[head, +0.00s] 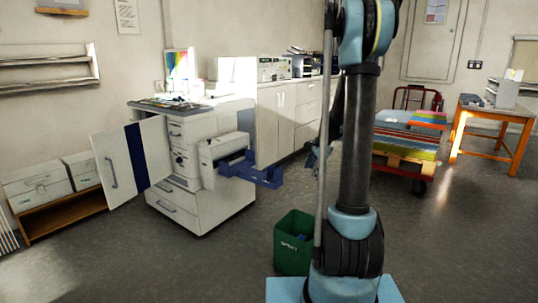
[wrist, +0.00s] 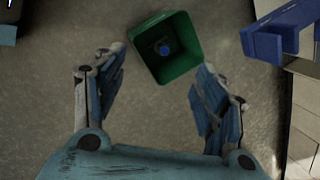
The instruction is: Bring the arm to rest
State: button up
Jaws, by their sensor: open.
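My gripper (wrist: 155,95) is open and empty in the wrist view, its two blue-padded fingers spread wide apart over the grey floor. In the head view my arm stands upright at right of centre, and part of my gripper (head: 314,155) shows just left of it, partly hidden behind the arm. Nothing is between the fingers at their own height. A green bin (wrist: 183,68) stands on the floor below and beyond the fingertips, with a blue object (wrist: 163,48) inside it. The green bin also shows in the head view (head: 290,262), left of my arm's base.
A white cabinet (head: 205,205) with an open door (head: 130,162) and a blue tray (head: 262,177) jutting out stands at left. A cart with stacked coloured sheets (head: 408,141) and an orange table (head: 497,114) stand at right. Floor between is clear.

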jog(key=s+a+r+n+h, duration=0.1)
jog(key=s+r+n, duration=0.25)
jog(key=s, duration=0.65)
jog(key=s+a+r+n, duration=0.1)
jog(key=s+r+n, duration=0.25)
jog(key=s, duration=0.65)
jog(key=s+f+n, duration=0.3)
jog(key=s+n, duration=0.1)
jog(key=s, duration=0.5)
jog(key=s+f+n+h, duration=0.1)
jog(key=s+f+n, duration=0.2)
jog(key=s, duration=0.6)
jog(key=shift+s+d+f+n+h, duration=0.3)
jog(key=shift+s+d+n, duration=0.1)
jog(key=shift+n, duration=0.3)
jog(key=shift+w+f, duration=0.2)
jog(key=shift+w, duration=0.25)
